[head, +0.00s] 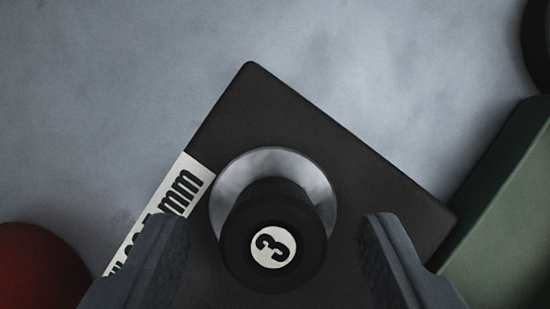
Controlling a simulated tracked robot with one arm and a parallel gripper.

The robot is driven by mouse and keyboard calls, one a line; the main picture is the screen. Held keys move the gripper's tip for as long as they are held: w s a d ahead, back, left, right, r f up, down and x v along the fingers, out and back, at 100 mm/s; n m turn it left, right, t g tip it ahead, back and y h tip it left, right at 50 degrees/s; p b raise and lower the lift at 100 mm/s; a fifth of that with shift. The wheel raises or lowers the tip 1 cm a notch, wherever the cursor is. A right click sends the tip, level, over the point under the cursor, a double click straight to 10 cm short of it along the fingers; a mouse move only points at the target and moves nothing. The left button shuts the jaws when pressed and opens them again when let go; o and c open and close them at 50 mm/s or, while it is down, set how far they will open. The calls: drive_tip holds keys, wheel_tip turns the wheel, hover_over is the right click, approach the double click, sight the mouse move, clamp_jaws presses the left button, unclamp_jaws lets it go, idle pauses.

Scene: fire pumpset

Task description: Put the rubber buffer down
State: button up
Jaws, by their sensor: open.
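The rubber buffer (300,277) is a black cylinder seen from above, with a white disc marked "3" on its top. It stands at the lower middle of the head view, over a round silver metal seat (270,163) on a dark square plate (260,110). My gripper (275,240) is open, with one grey finger on each side of the buffer. Gaps show between both fingers and the buffer, so neither touches it in this view. The buffer's lower end is hidden beneath its top.
A white label strip with "mm" (183,192) lies along the plate's left edge. A red rounded thing (38,268) is at the lower left. A green block (505,200) is at the right and a dark round thing (540,45) at the top right. Bare grey surface (110,90) lies at the upper left.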

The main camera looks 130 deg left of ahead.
drive_tip(key=shift+d+f, duration=0.1)
drive_tip(key=shift+f, duration=0.1)
drive_tip(key=c, duration=1.1)
drive_tip(key=shift+r, duration=0.15)
